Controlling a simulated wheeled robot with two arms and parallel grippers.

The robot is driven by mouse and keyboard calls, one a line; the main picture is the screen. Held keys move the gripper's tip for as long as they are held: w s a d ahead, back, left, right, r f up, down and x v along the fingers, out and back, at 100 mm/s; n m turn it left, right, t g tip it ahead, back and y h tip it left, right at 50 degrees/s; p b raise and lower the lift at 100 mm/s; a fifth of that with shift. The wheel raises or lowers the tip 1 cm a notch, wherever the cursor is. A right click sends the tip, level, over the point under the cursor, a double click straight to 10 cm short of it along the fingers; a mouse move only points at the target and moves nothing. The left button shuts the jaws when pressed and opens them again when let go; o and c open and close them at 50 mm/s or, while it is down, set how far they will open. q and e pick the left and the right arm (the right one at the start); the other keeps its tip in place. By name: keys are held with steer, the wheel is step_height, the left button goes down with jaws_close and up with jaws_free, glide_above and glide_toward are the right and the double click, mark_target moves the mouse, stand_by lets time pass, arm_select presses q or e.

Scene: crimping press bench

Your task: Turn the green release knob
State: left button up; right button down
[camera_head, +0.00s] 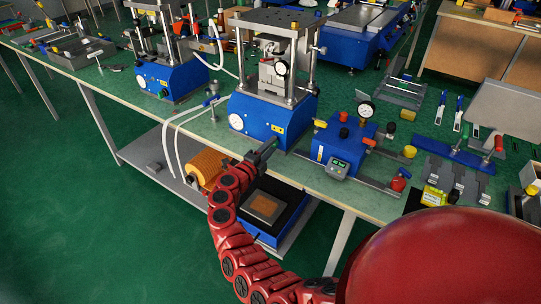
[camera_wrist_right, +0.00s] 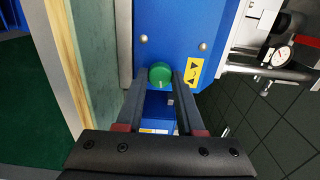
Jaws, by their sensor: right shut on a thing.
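The green release knob (camera_wrist_right: 160,75) is a round knob on the front of the blue press base. In the right wrist view it sits between the tips of my right gripper (camera_wrist_right: 162,88), whose two dark fingers close on it from either side. In the head view my right gripper (camera_head: 263,152) reaches the lower front of the blue press (camera_head: 262,118) on the bench, and only a little green shows at its tips. A yellow arrow label (camera_wrist_right: 195,72) is right beside the knob. My left gripper is not in view.
A blue pump unit (camera_head: 342,143) with a gauge and a small display stands right of the press. White hoses (camera_head: 178,140) hang at the bench edge on the left. A lower shelf (camera_head: 150,165) holds an orange cylinder (camera_head: 207,165) under the bench.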

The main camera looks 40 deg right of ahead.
steer(key=shift+f+m+b, duration=0.15)
steer(key=shift+m+b, duration=1.05)
steer(key=shift+b, duration=0.15)
steer(key=c, duration=0.5)
jaws_free()
steer(key=v, duration=1.7)
steer(key=shift+s+a+b, duration=0.1)
steer(key=shift+a+b, duration=0.15)
steer(key=shift+b, duration=0.05)
